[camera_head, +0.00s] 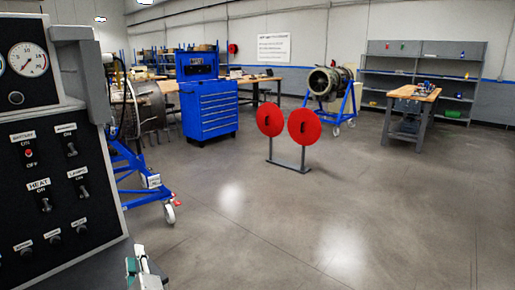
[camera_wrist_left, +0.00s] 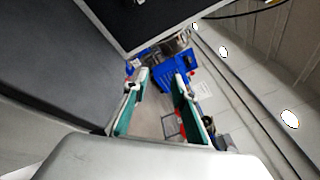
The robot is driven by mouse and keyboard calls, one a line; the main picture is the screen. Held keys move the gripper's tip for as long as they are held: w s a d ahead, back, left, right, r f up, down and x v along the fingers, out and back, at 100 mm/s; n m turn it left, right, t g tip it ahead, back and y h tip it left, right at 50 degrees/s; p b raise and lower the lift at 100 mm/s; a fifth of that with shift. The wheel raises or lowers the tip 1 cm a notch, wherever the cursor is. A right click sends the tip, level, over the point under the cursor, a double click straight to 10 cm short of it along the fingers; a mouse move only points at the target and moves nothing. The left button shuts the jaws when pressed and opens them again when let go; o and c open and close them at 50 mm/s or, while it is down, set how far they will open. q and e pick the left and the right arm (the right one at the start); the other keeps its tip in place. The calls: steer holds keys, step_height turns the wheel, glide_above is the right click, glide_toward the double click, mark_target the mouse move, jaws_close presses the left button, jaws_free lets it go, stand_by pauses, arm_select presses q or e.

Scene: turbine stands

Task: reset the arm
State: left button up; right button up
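My left gripper (camera_head: 146,272) shows at the bottom edge of the head view, just right of the lower corner of a black control panel (camera_head: 50,215). Only its end shows there. In the left wrist view my left gripper (camera_wrist_left: 158,88) has its two green-padded fingers apart, with nothing between them but the distant floor. The panel carries labelled toggle switches, one marked battery (camera_head: 28,152) and one marked heat (camera_head: 45,203), and a round gauge (camera_head: 27,59) sits above. My right gripper is in neither view.
A blue stand with an engine (camera_head: 147,105) stands behind the panel. Beyond are a blue tool cabinet (camera_head: 209,108), two red discs on a low stand (camera_head: 303,127), another engine (camera_head: 325,82), a small workbench (camera_head: 413,93) and grey shelves (camera_head: 425,68). The floor at right is clear.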

arm_select(q)
steer(key=s+d+f+n+g+h, duration=0.2)
steer(key=s+d+f+h, duration=0.15)
steer(key=s+f, duration=0.45)
steer(key=s+d+f+n+g+h, duration=0.1)
steer(key=s+d+f+n+h, duration=0.25)
steer(key=f, duration=0.85)
steer(key=s+d+f+n+g+h+b, duration=0.1)
steer(key=s+d+f+n+h, duration=0.1)
steer(key=s, duration=0.7)
steer(key=s+d+f+n+g+h, duration=0.1)
steer(key=s+d+f+n+h, duration=0.1)
steer(key=s+d+f+n, duration=0.3)
steer(key=s+d+n, duration=0.1)
steer(key=s+n, duration=0.2)
steer(key=s, duration=0.1)
steer(key=shift+s+h+b, duration=0.25)
steer(key=shift+h+b, duration=0.05)
steer(key=shift+b, duration=0.05)
